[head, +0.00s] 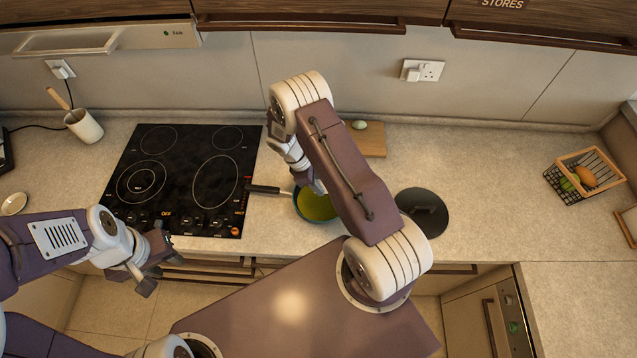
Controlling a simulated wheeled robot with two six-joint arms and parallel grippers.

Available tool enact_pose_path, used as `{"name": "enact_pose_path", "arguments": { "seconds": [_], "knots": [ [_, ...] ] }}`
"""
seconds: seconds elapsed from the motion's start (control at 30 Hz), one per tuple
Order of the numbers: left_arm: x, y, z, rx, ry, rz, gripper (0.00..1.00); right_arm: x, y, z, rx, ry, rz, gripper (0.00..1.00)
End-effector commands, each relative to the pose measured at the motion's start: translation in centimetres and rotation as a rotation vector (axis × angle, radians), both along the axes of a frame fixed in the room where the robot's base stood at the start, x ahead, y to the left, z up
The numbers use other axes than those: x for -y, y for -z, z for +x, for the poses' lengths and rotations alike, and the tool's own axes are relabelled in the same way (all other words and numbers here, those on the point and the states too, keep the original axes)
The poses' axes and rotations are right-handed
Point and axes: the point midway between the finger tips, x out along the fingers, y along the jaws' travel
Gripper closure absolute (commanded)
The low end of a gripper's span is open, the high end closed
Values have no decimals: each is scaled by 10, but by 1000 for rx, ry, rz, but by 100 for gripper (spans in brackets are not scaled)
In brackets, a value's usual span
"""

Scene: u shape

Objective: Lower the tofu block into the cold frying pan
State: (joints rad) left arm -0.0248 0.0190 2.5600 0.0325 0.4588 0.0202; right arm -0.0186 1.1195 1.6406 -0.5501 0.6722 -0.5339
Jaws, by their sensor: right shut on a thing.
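The frying pan (313,207) has a green inside and a dark handle (268,189) pointing left. It sits on the counter right of the hob, partly covered by my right arm. My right gripper (316,186) points down over the pan's far edge, mostly hidden behind my own arm. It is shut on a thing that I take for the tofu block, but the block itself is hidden. I cannot tell whether it touches the pan. My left gripper (158,264) is open and empty, in front of the counter's edge below the hob.
The black hob (180,178) with lit markings is left of the pan. A dark round lid-like disc (422,212) lies right. A wooden board (374,139) with a pale round item is behind. A wire basket (586,175) stands far right. Counter between disc and basket is clear.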

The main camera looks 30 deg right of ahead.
Motion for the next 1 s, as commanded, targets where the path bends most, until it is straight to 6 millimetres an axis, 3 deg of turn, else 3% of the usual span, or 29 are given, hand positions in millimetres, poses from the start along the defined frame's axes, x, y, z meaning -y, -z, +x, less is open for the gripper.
{"name": "enact_pose_path", "arguments": {
  "seconds": [0.5,1.0],
  "knots": [
    [0,30,0,0,0,0,64,0,34,0,0,0,0,100],
    [0,29,0,0,0,0,64,0,33,0,0,0,0,100]
  ]
}}
